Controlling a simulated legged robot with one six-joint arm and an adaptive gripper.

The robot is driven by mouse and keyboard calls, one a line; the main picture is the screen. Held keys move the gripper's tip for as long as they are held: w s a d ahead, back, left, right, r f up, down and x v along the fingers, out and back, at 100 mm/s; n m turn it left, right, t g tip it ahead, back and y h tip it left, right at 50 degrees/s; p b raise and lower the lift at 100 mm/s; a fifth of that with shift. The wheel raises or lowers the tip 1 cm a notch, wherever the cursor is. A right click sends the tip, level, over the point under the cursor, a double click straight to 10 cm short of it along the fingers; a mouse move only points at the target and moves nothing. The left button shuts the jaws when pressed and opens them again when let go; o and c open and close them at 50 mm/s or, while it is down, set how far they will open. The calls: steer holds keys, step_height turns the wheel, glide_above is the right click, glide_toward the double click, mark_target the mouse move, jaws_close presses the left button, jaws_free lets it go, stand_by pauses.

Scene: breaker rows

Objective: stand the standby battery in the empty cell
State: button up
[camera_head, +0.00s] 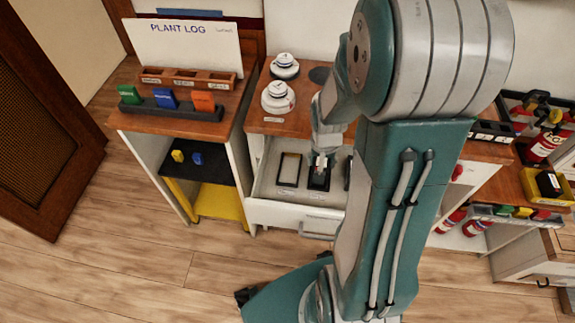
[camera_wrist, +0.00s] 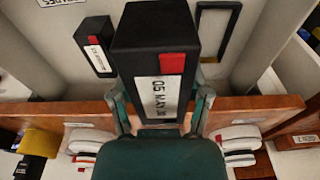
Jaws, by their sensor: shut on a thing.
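A black battery (camera_wrist: 152,40) with a red square and a white date label fills the middle of the wrist view. My gripper (camera_wrist: 161,103) has a finger on each side of it and is shut on it. In the head view the gripper (camera_head: 322,158) is over the open drawer, with the battery (camera_head: 319,180) below it. I cannot tell whether the battery touches the drawer floor.
Another black battery (camera_wrist: 97,50) with a red mark is on the other side of the held one. The drawer (camera_head: 262,193) sits under a wooden counter (camera_head: 255,122) bearing two round white devices (camera_head: 278,97). My arm hides the drawer's right part. A plant log board (camera_head: 185,45) stands at left.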

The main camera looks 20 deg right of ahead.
steer(key=w+a+f, duration=0.2)
steer(key=w+f, duration=0.1)
steer(key=w, duration=0.2)
glide_above(290, 169)
steer(key=s, duration=0.1)
step_height(290, 169, down, 5)
steer(key=shift+r, duration=0.2)
steer(key=shift+w+a+f, duration=0.25)
steer(key=shift+w+f, duration=0.15)
steer(key=shift+f, duration=0.3)
step_height(290, 169, down, 3)
steer(key=shift+r, duration=0.1)
steer(key=shift+d, duration=0.1)
steer(key=o, duration=1.3)
steer(key=shift+o, duration=0.2)
